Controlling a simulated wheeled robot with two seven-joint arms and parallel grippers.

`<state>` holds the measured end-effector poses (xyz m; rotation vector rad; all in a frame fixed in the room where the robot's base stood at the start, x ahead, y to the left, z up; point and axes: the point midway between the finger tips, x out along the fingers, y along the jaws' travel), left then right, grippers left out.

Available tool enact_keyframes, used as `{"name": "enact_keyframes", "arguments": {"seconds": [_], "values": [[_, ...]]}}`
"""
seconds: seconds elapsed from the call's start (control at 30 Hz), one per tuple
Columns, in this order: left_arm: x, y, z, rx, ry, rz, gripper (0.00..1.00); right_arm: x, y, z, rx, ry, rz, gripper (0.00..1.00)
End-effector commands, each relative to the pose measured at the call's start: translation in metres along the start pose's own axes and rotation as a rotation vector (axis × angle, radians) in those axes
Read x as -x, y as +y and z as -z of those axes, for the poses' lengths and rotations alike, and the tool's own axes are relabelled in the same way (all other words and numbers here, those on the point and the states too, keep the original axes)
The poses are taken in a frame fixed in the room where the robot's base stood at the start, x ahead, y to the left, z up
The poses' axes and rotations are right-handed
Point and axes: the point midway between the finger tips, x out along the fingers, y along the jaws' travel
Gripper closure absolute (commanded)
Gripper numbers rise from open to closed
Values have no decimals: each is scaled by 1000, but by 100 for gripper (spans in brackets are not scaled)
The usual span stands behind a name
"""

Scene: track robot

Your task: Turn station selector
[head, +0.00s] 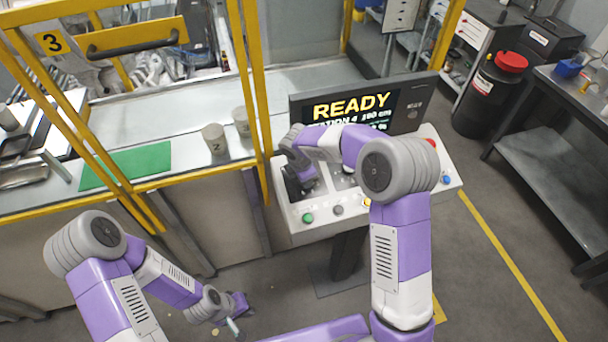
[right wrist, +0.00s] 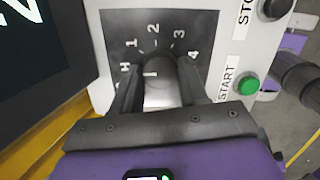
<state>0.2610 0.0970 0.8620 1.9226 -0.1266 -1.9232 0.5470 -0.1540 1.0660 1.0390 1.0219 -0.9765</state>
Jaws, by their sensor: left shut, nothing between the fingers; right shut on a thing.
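The station selector (right wrist: 161,86) is a round knob on a dark plate (right wrist: 118,22) marked H, 1, 2, 3 and 4 in the right wrist view. My right gripper (right wrist: 159,74) is shut on the knob, one finger on each side. In the head view the control panel (head: 283,207) stands at centre, and my right arm hides most of the selector. My left gripper (head: 236,316) is shut and empty, low over the floor, away from the panel.
The screen (head: 412,108) above the panel reads READY, with a partly covered station line. A green START button (right wrist: 247,84) and a dark STOP button (right wrist: 272,8) sit beside the selector. A yellow guard frame (head: 258,100) stands left of the panel. Cups (head: 214,140) stand behind it.

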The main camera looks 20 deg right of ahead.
Motion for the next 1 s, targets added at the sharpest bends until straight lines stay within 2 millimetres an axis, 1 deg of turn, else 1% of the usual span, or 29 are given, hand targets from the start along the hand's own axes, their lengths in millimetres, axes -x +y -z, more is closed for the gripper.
{"name": "enact_keyframes", "arguments": {"seconds": [0.43, 0.47, 0.6, 0.63, 0.87, 0.97, 1.0], "values": [[0, 0, 0, 0, 0, 0, 100, 1, 1, -1, 8, -2, -5, 87], [0, 0, 0, 0, 0, 0, 100, 1, 1, -1, 8, -2, -5, 55], [0, 0, 0, 0, 0, 0, 100, 1, 1, -1, 8, -1, -4, 34], [0, 0, 0, 0, 0, 0, 100, 1, 1, -1, 8, -1, -4, 31], [0, 0, 0, 0, 0, 0, 100, 0, 0, 0, 8, -1, -3, 31], [0, 0, 0, 0, 0, 0, 100, 5, 1, 0, 8, -1, -3, 31], [0, 0, 0, 0, 0, 0, 100, 9, 1, 0, 8, -2, -4, 31]]}}
